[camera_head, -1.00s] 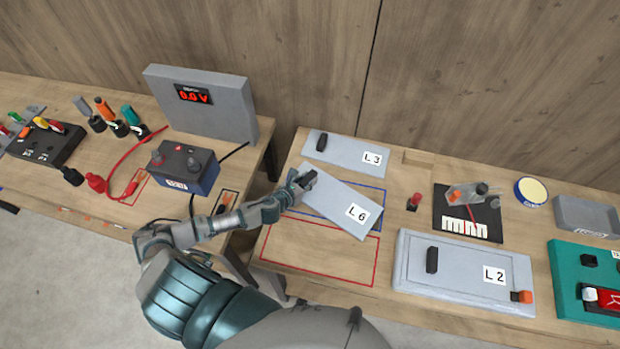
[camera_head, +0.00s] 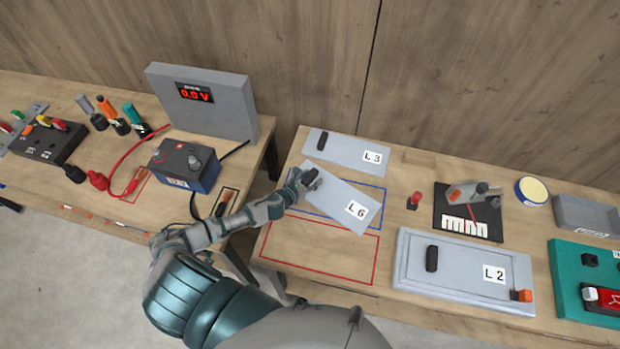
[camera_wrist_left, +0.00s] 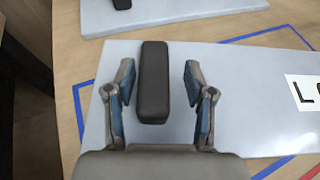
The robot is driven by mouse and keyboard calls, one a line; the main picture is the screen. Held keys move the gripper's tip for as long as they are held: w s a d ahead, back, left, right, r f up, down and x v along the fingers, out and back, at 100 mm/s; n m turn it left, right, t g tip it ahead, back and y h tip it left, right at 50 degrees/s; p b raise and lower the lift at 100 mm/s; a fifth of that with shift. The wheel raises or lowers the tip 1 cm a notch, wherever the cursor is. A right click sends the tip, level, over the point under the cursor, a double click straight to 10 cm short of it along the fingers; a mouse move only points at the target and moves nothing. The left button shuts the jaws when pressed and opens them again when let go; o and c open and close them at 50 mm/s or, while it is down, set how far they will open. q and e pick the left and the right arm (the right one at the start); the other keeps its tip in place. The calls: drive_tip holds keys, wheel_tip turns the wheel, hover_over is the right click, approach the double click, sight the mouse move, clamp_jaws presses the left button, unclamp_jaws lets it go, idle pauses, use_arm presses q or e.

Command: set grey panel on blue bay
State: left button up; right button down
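The grey panel (camera_head: 335,200), labelled L 6, lies over the blue-outlined bay (camera_head: 384,200), turned at an angle to the outline. Its upper left corner crosses the far blue line. The panel (camera_wrist_left: 230,90) and blue line (camera_wrist_left: 78,100) also show in the left wrist view. My left gripper (camera_head: 308,180) is at the panel's black handle (camera_wrist_left: 154,85). In the left wrist view the left gripper (camera_wrist_left: 158,78) is open, one finger on each side of the handle, with gaps showing. My right gripper is not in view.
A grey panel L 3 (camera_head: 345,151) lies just behind. The red-outlined bay (camera_head: 318,260) in front is empty. Panel L 2 (camera_head: 460,268) lies right, near a red-topped knob (camera_head: 415,200). A gap separates this bench from the left one carrying a battery (camera_head: 185,165).

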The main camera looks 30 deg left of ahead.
use_arm(q)
drive_tip(key=shift+s, duration=0.15)
drive_tip(key=v, duration=1.1)
drive_tip(key=shift+a+f, duration=0.1)
drive_tip(key=shift+a, duration=0.15)
drive_tip(key=shift+s, duration=0.2)
drive_tip(key=shift+s+d+r, duration=0.1)
drive_tip(key=shift+d+r, duration=0.05)
drive_tip(key=shift+r, duration=0.15)
